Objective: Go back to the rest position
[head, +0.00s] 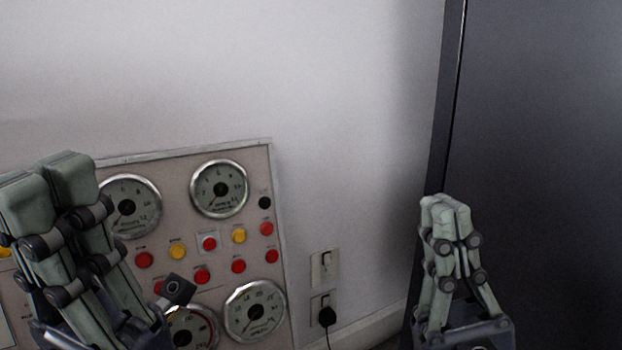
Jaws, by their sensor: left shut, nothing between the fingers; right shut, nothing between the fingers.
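My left gripper (45,178) is at the lower left, in front of the left part of the control panel (215,150). Its fingers point up, are shut and hold nothing. It hides part of the panel's gauges and buttons. My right gripper (446,203) is at the lower right, in front of the edge of a dark cabinet or door (545,150). Its fingers point up, their tips are together, and it is empty. Neither gripper appears to hold anything.
The panel carries round gauges (219,189) and several red and yellow buttons (239,236). A black knob-like switch (175,291) shows beside my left gripper. Wall switches (324,267) and a black plug (327,317) with a cable are right of the panel. The wall (330,100) above is bare.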

